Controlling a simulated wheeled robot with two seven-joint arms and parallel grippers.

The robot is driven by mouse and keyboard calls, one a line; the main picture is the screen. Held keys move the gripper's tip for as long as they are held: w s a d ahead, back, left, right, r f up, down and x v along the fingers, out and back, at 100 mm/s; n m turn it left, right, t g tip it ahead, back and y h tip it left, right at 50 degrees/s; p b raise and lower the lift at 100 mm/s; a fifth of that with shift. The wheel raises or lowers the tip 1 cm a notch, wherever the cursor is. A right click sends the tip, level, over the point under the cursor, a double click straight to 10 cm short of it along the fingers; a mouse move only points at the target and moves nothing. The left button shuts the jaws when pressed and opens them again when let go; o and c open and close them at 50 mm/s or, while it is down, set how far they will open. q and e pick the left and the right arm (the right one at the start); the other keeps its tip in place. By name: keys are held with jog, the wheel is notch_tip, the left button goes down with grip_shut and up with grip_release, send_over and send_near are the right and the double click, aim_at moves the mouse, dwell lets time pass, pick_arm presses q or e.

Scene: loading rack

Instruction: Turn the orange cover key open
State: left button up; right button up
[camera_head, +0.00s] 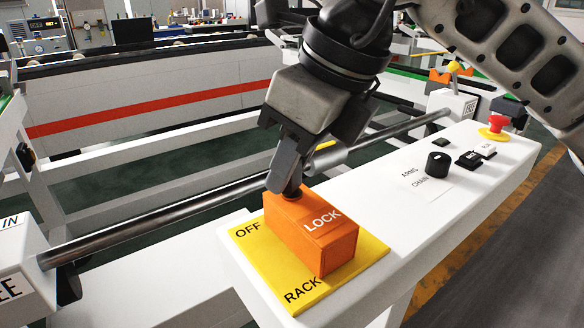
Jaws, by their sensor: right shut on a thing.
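The orange cover key (325,240), a block marked LOCK, sits on a yellow plate (371,262) lettered OFF and RACK. The plate lies on the white panel beam of the rack. My right gripper (290,185) comes down from above, its fingers at the far left end of the orange block. The fingers are closed around a small dark part there, mostly hidden between them. The block's long side points from the fingers toward the lower right. My left gripper is not in view.
On the white panel (447,190) to the right are a black knob (438,163), small black and white buttons, and a red mushroom button (497,124). A dark metal bar (150,225) runs behind the block. A white machine with a red stripe stands further back.

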jog(key=shift+n+g+y, duration=0.3)
jog(key=shift+n, duration=0.7)
jog(key=n+g, duration=0.1)
jog(key=n, duration=0.2)
jog(key=shift+r+n+g, duration=0.1)
jog(key=shift+n+g, duration=0.2)
jog(key=n+g+p, duration=0.1)
jog(key=n, duration=0.1)
jog(key=shift+n, duration=0.4)
jog(key=n+g+p, duration=0.1)
jog(key=n, duration=0.2)
jog(key=shift+n+g, duration=0.3)
jog(key=shift+n, duration=0.4)
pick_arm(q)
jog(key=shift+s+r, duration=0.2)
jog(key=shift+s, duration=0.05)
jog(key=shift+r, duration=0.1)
pick_arm(e)
jog(key=shift+n+h, duration=0.3)
jog(key=shift+h, duration=0.1)
jog(key=o, duration=1)
